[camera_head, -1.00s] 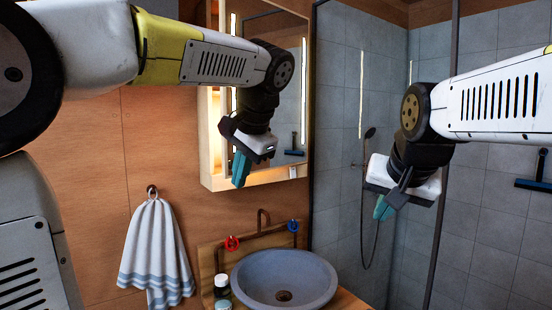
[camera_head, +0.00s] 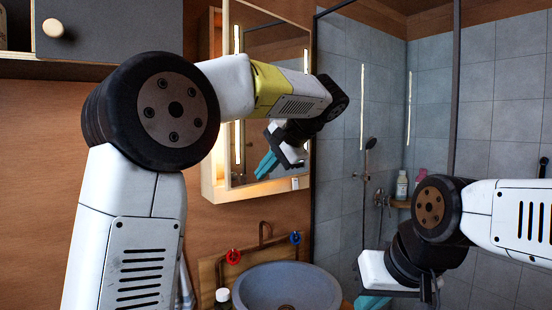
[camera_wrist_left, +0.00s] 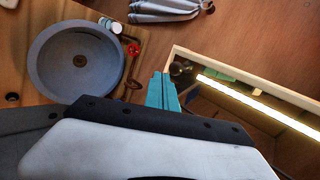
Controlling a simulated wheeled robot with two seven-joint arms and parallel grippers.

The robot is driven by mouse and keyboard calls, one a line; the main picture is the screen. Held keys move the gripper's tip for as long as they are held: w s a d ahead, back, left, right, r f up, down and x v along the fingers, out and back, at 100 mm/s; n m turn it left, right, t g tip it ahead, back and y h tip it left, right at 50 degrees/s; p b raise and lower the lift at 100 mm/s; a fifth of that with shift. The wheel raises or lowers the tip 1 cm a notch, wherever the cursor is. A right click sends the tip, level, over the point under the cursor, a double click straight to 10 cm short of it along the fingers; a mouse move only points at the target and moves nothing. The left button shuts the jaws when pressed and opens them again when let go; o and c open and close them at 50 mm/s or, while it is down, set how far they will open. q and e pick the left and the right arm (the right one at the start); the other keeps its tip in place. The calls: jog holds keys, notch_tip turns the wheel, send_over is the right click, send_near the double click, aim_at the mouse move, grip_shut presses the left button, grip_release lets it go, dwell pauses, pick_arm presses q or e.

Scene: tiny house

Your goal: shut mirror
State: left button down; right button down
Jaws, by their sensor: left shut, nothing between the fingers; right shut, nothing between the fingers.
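The mirror (camera_head: 262,35) is the front of a wooden wall cabinet (camera_head: 208,150) with bright light strips. A gap on its left side shows the lit wooden inside, so it appears to stand ajar. My left gripper (camera_head: 266,165) is shut and empty in front of the mirror's lower part; my arm hides some of the mirror. I cannot tell whether the fingers touch it. In the left wrist view the teal fingers (camera_wrist_left: 161,90) are together, beside the cabinet's pale frame (camera_wrist_left: 240,72). My right gripper (camera_head: 372,302) is shut and empty, low at the right near the shower.
A grey round basin (camera_head: 285,285) with red and blue tap handles sits below the cabinet. A small bottle (camera_head: 222,296) stands beside it. A dark-fronted cupboard (camera_head: 110,30) is at upper left. The tiled shower (camera_head: 490,60) lies right, behind a dark frame post.

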aim_at(234, 161)
pick_arm(q)
jog(key=shift+w+a+f, duration=0.15)
jog(key=shift+w+a, duration=0.65)
jog(key=shift+a, duration=0.05)
jog(key=shift+w+a+f, duration=0.1)
jog(key=shift+w+a, duration=0.65)
jog(key=shift+a, duration=0.05)
jog(key=shift+m+t+h, duration=0.3)
jog(key=shift+m, duration=0.3)
jog(key=w+a, duration=0.1)
jog(key=a, duration=0.1)
jog(key=w+a, duration=0.3)
jog(key=a, duration=0.1)
jog(key=shift+w, duration=0.2)
jog(key=shift+w+a, duration=0.1)
jog(key=shift+a, duration=0.15)
jog(key=shift+r, duration=0.1)
jog(key=shift+a, duration=0.1)
